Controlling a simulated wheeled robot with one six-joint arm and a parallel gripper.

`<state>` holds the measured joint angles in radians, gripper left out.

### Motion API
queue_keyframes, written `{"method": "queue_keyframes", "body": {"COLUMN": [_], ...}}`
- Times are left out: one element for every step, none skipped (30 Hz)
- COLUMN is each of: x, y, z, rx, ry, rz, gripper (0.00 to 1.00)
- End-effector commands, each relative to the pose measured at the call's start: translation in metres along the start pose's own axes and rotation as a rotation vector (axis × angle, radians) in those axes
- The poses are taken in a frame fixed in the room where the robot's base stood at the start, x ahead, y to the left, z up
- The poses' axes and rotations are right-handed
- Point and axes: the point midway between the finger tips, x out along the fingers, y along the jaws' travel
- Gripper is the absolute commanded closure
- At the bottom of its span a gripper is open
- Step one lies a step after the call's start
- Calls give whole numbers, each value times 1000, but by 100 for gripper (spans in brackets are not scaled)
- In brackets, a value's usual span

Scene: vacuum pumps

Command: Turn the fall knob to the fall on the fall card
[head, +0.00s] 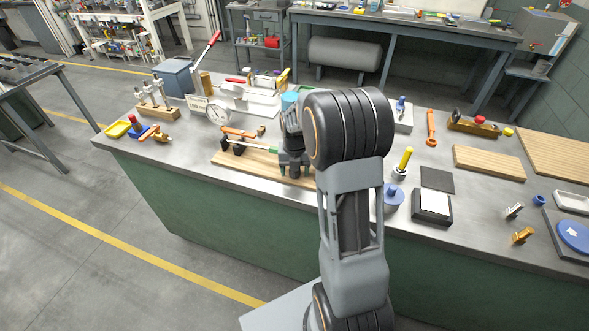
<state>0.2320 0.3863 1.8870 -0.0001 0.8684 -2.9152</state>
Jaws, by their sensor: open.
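My gripper (294,171) points down over a wooden board (228,158) at the middle of the bench, its fingers apart. Whether it touches anything there is hard to tell, as my arm hides part of the area. A blue disc with a white arrow (573,236) sits on a dark plate at the far right edge. I cannot tell which piece is the fall knob.
The steel-topped bench (300,205) holds a yellow tray (117,129), a blue box (175,77), a blue knob-like part (393,196), a dark box with a white top (432,205) and a wooden block (489,162). Bare steel shows along the front edge.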

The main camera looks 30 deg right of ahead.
Motion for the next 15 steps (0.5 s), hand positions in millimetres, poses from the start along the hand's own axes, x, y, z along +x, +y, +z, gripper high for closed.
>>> {"method": "queue_keyframes", "body": {"x": [-2, -2, -4, -4, -6, -7, -8, -10, -11, -12, -14, -15, -16, -18, -19], "y": [0, 0, 0, 0, 0, 0, 0, 0, 0, 0, 0, 0, 0, 0, 0], "z": [0, 0, 0, 0, 0, 0, 0, 0, 0, 0, 0, 0, 0, 0, 0], "rx": [0, 0, 0, 0, 0, 0, 0, 1, 1, 0, 1, 1, 1, 1, 1], "ry": [0, 0, -1, -1, -1, -1, -1, -1, -1, -1, -1, 0, 0, 0, 0], "rz": [0, 0, 0, 0, 0, 0, 0, 0, 0, 0, 0, 0, 0, 0, 0], "gripper": [35, 35, 35, 35, 35, 35, 35, 35, 35, 35, 35, 35, 35, 35, 35]}}
